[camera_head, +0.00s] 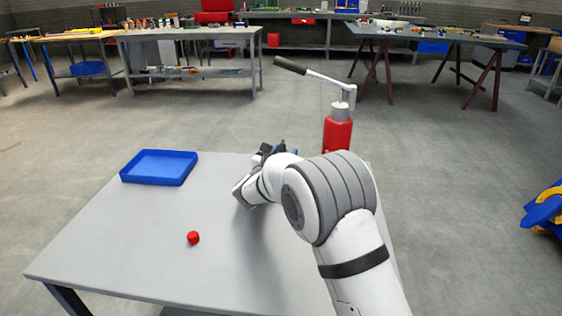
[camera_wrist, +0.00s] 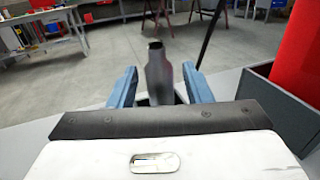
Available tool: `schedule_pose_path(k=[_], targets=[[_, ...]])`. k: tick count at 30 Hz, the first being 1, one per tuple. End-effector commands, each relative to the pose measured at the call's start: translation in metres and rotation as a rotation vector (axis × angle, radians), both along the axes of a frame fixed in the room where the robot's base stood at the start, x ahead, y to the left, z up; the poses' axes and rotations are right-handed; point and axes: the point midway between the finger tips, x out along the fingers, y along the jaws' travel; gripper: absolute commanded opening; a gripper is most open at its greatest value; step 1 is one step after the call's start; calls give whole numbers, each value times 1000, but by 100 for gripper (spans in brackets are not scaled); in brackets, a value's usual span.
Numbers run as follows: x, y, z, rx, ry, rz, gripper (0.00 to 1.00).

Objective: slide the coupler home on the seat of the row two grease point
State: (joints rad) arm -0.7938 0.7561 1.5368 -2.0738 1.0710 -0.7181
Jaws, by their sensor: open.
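My gripper (camera_wrist: 159,70) shows in the wrist view with its two blue fingers apart. A dark grey, bottle-shaped piece with a narrow neck, which looks like the coupler (camera_wrist: 158,82), stands upright between them. Gaps show on both sides of it, so the fingers do not appear to touch it. In the head view my gripper (camera_head: 281,149) is at the table's far side, mostly hidden by my arm. The red grease pump (camera_head: 338,133), with a long black-handled lever, stands just right of it. Its red body (camera_wrist: 300,50) also fills the wrist view's right edge. I see no row two grease point.
The grey table (camera_head: 120,230) carries a blue tray (camera_head: 158,168) at far left and a small red cap (camera_head: 193,238) nearer. A blue-and-yellow machine part (camera_head: 545,210) is at the right edge.

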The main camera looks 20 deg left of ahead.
Motion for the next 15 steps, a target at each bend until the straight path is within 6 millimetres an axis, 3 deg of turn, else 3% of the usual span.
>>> schedule_pose_path(k=[4, 11, 15], targets=[[13, -2, 0, 0, 0, -1, 45], [14, -1, 1, 0, 0, 1, 45], [14, -1, 1, 0, 1, 1, 34]])
